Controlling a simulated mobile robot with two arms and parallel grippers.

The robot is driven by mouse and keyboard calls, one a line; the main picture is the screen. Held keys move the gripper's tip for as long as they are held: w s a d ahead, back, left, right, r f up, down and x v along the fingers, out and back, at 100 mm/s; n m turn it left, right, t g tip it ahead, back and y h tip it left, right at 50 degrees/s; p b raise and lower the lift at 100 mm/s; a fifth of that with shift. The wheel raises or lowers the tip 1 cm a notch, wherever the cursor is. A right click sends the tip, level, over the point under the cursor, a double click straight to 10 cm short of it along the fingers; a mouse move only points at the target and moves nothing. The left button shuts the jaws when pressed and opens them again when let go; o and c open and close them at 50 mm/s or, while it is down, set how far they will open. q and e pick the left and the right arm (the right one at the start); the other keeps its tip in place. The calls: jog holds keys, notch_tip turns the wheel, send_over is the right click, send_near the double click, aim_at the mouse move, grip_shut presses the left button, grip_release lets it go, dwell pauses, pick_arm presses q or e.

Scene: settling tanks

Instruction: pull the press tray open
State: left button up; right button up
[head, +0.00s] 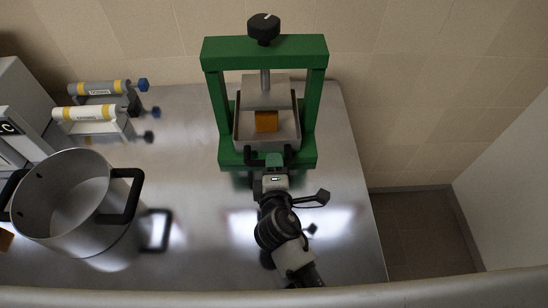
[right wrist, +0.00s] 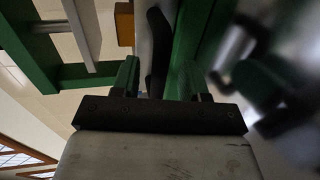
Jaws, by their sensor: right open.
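The green press (head: 315,100) stands at the back of the steel table, with a black knob on top. Its grey metal tray (head: 240,135) sits inside the frame and has an orange block (head: 266,121) in it. A black handle is at the tray's front, partly hidden by my right gripper (head: 274,161). In the right wrist view, my right gripper (right wrist: 160,80) is open, with the black handle (right wrist: 157,50) between its two green fingers, nearer the left one. I cannot tell whether either finger touches it. My left gripper is not in view.
A large steel pot (head: 75,215) with black handles stands at the left. Two labelled cylinders with yellow bands (head: 85,114) lie on a rack at the back left. Grey equipment (head: 15,95) is at the far left. The table right of the pot is mostly clear.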

jog(key=shift+x, duration=1.2)
jog(key=shift+c, duration=0.8)
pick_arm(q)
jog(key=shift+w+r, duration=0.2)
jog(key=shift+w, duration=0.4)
pick_arm(e)
grip_shut()
